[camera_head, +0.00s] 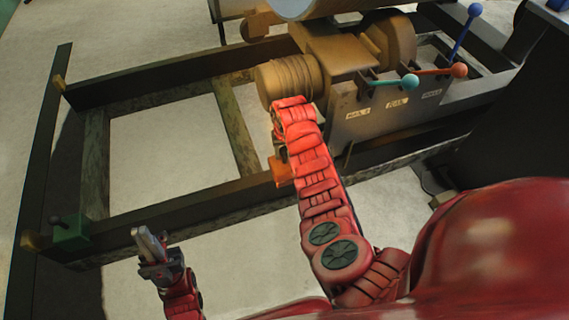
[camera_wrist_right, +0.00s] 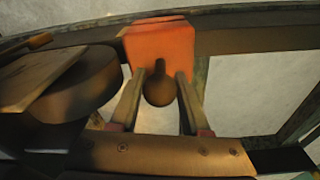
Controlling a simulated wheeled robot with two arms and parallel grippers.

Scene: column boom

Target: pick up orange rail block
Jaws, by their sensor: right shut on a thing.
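The orange rail block (camera_head: 281,170) sits on the near dark rail in the head view, partly hidden behind my right arm. In the right wrist view the orange block (camera_wrist_right: 160,45) shows at the top centre, with a dark rounded knob (camera_wrist_right: 159,88) on its face. My right gripper (camera_wrist_right: 157,92) has one finger on each side of the knob and is shut on the block by it. In the head view this gripper is mostly hidden by its wrist. My left gripper (camera_head: 150,245) is at the lower left, away from the block; its finger gap is unclear.
A green block (camera_head: 70,232) with a dark knob sits on the near rail's left end. A winch drum (camera_head: 290,80) and a lever panel (camera_head: 385,110) with blue, teal and orange-knobbed levers stand close beyond my right arm. The frame's left bay shows bare floor.

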